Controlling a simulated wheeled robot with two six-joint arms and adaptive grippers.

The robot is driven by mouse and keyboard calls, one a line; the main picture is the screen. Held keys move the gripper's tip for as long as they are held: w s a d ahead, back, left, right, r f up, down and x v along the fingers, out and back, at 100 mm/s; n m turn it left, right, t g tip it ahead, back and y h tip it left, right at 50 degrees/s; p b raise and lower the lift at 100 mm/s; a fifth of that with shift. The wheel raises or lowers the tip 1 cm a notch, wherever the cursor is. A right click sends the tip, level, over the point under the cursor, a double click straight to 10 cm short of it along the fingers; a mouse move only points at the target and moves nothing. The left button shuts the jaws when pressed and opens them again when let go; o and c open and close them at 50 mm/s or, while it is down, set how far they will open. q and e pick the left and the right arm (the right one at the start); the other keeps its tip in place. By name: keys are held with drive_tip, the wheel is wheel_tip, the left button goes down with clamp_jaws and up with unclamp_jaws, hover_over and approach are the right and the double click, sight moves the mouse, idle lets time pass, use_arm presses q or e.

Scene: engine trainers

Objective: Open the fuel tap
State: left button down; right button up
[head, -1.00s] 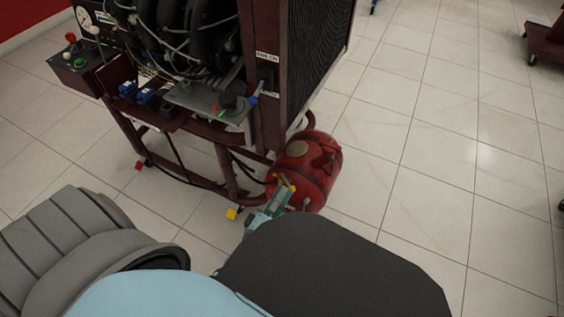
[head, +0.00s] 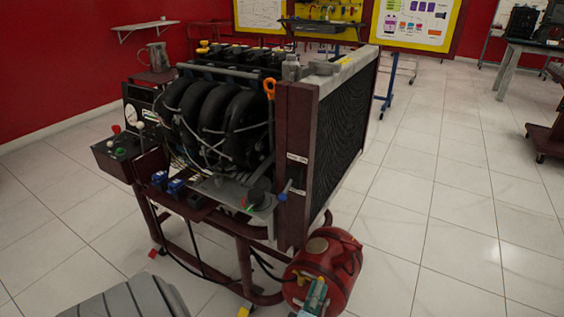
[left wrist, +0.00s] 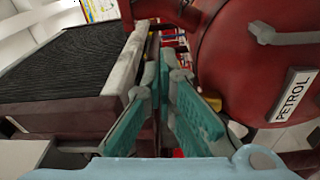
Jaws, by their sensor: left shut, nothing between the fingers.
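A yellow bit (left wrist: 213,101) shows just behind the right finger. My right gripper is not in view.
The engine trainer's frame (head: 245,262) and radiator (head: 343,135) rise left of and behind the tank. A control box (head: 116,150) sits at the trainer's left. The tiled floor (head: 440,230) to the right is clear. Boards and a bench stand at the back.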

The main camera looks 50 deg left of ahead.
use_arm(q)
drive_tip(key=shift+r, duration=0.1)
idle(0.4)
wheel_tip(320, 180, up, 10)
idle(0.4)
idle(0.3)
